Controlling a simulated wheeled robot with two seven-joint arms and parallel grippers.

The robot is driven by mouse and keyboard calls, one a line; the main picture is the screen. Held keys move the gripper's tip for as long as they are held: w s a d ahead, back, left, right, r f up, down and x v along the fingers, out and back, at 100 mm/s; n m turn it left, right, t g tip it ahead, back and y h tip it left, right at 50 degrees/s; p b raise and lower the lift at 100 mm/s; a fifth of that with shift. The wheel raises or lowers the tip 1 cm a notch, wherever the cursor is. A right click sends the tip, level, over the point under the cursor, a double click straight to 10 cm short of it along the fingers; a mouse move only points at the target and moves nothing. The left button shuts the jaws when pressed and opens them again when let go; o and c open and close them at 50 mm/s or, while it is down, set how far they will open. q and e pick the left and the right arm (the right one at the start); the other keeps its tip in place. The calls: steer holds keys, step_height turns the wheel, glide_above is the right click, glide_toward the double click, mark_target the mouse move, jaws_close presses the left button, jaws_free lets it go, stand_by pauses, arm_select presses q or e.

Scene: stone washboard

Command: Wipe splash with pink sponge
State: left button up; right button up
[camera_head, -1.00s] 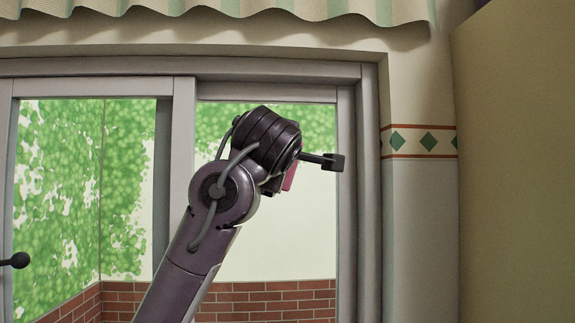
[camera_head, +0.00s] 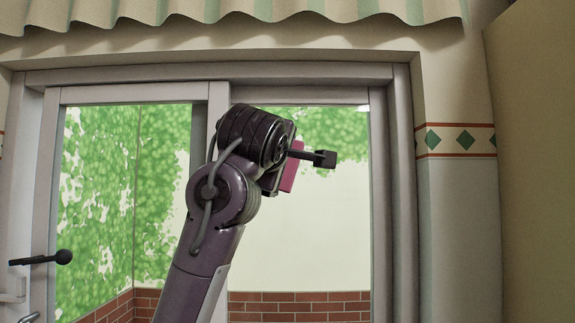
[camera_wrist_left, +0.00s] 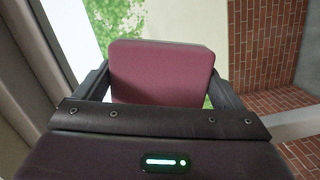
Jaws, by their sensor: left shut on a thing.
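The pink sponge (camera_wrist_left: 160,72) sits between the two fingers of my left gripper (camera_wrist_left: 158,85) in the left wrist view, gripped from both sides. In the head view my left arm rises in front of a window, and a strip of the pink sponge (camera_head: 289,172) shows behind the wrist. One dark finger of my left gripper (camera_head: 310,157) points to the right there; the rest of the gripper is hidden by the wrist. No splash is seen in either view. My right gripper is in neither view.
A sliding window or door with a grey frame (camera_head: 219,98) fills the background, with a dark handle (camera_head: 40,258) at the left. A low brick wall (camera_head: 300,306) and green foliage (camera_head: 160,190) show through the glass. A plain wall (camera_head: 535,160) stands at the right.

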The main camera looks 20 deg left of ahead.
arm_select(q)
steer(key=shift+r, duration=0.35)
steer(key=shift+w+d+p, duration=0.25)
steer(key=shift+d+p, duration=0.05)
steer(key=shift+d, duration=0.55)
steer(key=shift+w+d+p, duration=0.25)
steer(key=shift+d, duration=0.6)
steer(key=shift+w+d+p, duration=0.65)
steer(key=shift+w+d, duration=0.15)
steer(key=shift+d, duration=1.85)
steer(key=shift+s+a+f+b, duration=0.1)
steer(key=shift+s+a+b, duration=0.15)
steer(key=shift+a+b, duration=0.4)
steer(key=shift+s+a+b, duration=0.2)
steer(key=shift+a+b, duration=0.1)
steer(key=shift+a, duration=0.65)
steer(key=shift+s+a+f+b, duration=0.1)
steer(key=shift+s+a+b, duration=0.15)
steer(key=shift+a+b, duration=0.4)
steer(key=shift+s+a+r, duration=0.15)
steer(key=shift+s+a, duration=0.05)
steer(key=shift+a, duration=0.6)
steer(key=shift+s+a+b, duration=0.2)
steer(key=shift+a+b, duration=0.1)
steer(key=shift+a, duration=0.4)
steer(key=shift+s+a, duration=0.2)
steer(key=shift+a, duration=0.45)
